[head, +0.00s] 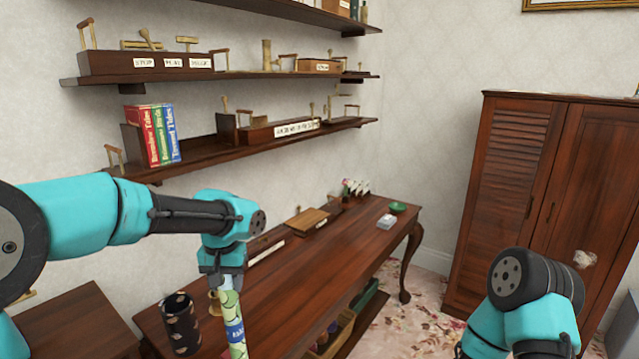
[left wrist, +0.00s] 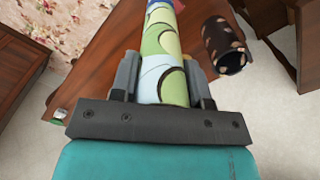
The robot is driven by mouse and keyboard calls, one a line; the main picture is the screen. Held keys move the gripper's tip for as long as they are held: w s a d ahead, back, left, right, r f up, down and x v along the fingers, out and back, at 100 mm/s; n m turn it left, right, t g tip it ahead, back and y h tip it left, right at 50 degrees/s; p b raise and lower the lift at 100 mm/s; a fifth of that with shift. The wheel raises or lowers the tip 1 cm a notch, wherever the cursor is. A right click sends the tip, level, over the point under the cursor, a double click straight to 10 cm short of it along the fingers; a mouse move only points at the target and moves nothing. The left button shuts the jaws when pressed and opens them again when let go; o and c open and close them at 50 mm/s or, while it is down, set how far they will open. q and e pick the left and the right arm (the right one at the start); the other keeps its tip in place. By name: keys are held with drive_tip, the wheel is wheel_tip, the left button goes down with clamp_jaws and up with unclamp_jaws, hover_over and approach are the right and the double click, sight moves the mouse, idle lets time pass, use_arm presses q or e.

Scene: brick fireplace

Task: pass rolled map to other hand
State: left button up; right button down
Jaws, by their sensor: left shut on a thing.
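The rolled map (head: 235,325) is a tube with a green, yellow and pale blue pattern and a blue label. My left gripper (head: 228,285) is shut on its upper end, and the map hangs down below it over the near part of the long table. In the left wrist view the map (left wrist: 163,60) runs out from between the two fingers of the left gripper (left wrist: 163,80). In the head view its lower end is cut off by the bottom edge. My right arm shows at the lower right of the head view, but its gripper is out of the picture.
A dark patterned cup (head: 180,325) stands on the long wooden table (head: 320,265), left of the map; it also shows in the left wrist view (left wrist: 222,45). A green bowl (head: 398,208) and small items sit at the table's far end. Wall shelves (head: 220,155) hang above. A wardrobe (head: 545,190) stands right.

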idle(0.3)
use_arm(q)
drive_tip(key=w+d+r, duration=0.4)
drive_tip(key=w+d, duration=0.2)
drive_tip(key=d, duration=0.2)
drive_tip(key=w+d+r, duration=0.4)
drive_tip(key=w+d, duration=0.3)
drive_tip(key=d, duration=0.2)
use_arm(e)
drive_tip(key=c, duration=1.8)
unclamp_jaws()
